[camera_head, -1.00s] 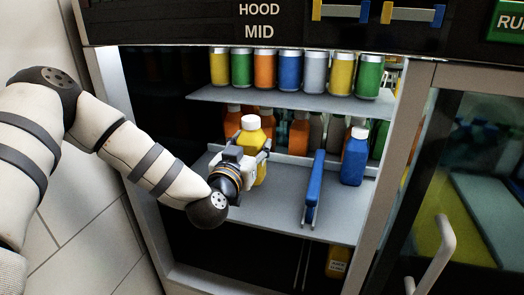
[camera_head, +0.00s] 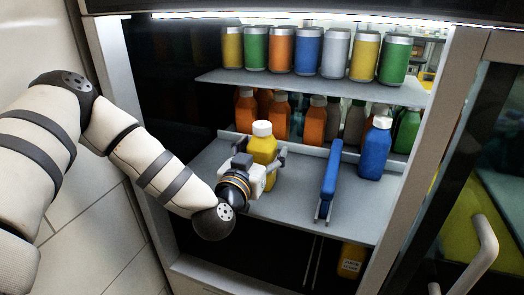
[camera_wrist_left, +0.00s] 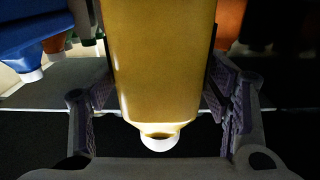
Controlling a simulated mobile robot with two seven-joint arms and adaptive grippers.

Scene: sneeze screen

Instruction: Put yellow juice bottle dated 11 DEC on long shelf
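A yellow juice bottle (camera_head: 263,143) with a white cap stands upright on the middle shelf (camera_head: 285,208), in its left part. In the left wrist view the bottle (camera_wrist_left: 165,60) appears cap-down and fills the space between the fingers. My left gripper (camera_head: 262,150) is open around it, one finger on each side, with a visible gap at the right finger in the head view. No date can be read on this bottle. Another yellow bottle (camera_head: 350,262) with a small label stands low down, under the shelf; its text is too small to read. My right gripper is not in view.
Several orange bottles (camera_head: 314,122) stand behind. An upper shelf (camera_head: 300,86) holds several coloured cans. The cabinet's right post (camera_head: 425,180) bounds the opening.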

